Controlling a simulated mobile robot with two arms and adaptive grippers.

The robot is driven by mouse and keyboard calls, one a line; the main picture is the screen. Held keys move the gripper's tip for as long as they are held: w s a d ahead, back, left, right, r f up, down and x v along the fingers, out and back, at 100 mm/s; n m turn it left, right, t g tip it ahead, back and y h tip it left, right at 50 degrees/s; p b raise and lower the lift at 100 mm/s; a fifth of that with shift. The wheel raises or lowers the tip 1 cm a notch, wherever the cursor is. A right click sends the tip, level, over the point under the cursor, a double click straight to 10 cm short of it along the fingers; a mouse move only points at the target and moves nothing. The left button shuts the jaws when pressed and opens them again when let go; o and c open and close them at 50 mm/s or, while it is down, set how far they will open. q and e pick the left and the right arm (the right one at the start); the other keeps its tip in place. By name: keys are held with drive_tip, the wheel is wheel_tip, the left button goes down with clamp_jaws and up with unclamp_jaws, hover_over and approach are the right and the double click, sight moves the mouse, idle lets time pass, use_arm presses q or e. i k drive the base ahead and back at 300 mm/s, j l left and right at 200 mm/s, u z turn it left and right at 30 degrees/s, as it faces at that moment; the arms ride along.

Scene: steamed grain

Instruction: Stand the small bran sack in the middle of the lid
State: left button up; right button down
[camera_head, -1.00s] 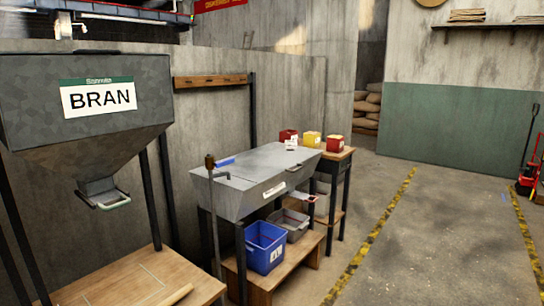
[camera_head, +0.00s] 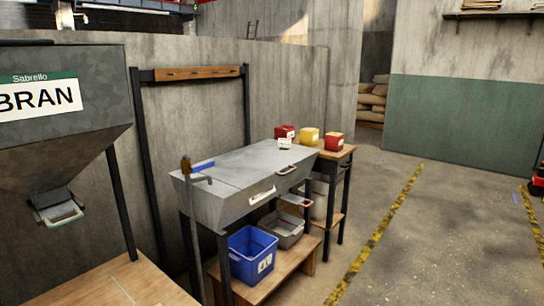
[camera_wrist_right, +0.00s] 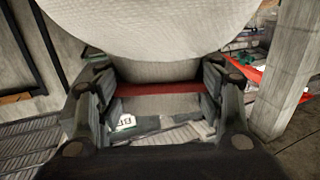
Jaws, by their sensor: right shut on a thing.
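In the right wrist view my right gripper (camera_wrist_right: 158,88) is shut on a pale, woven-looking bulging thing (camera_wrist_right: 150,30), which looks like the small bran sack. Only its lower part shows, and its label and top are out of view. A grey metal chest with a flat, slightly sloping lid (camera_head: 245,165) stands ahead in the head view. The middle of the lid looks bare, and the sack is held away from it. My left gripper is in neither view.
The BRAN hopper (camera_head: 60,130) stands at the left above a wooden top (camera_head: 110,285). Red (camera_head: 285,132) and yellow (camera_head: 308,136) containers stand beyond the chest. A blue bin (camera_head: 252,252) sits on the low shelf. An upright pole (camera_head: 190,215) stands before the chest. Open floor lies right.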

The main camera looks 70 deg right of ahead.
sight(263, 159)
drive_tip(key=k+l, duration=0.15)
drive_tip(key=l, duration=0.95)
drive_tip(key=k+l+z, duration=0.1)
drive_tip(key=l, duration=1)
drive_tip(key=k+l, duration=0.1)
drive_tip(key=l, duration=1)
drive_tip(key=k+l, duration=0.1)
drive_tip(key=l, duration=1.05)
drive_tip(key=k+j+z, duration=0.05)
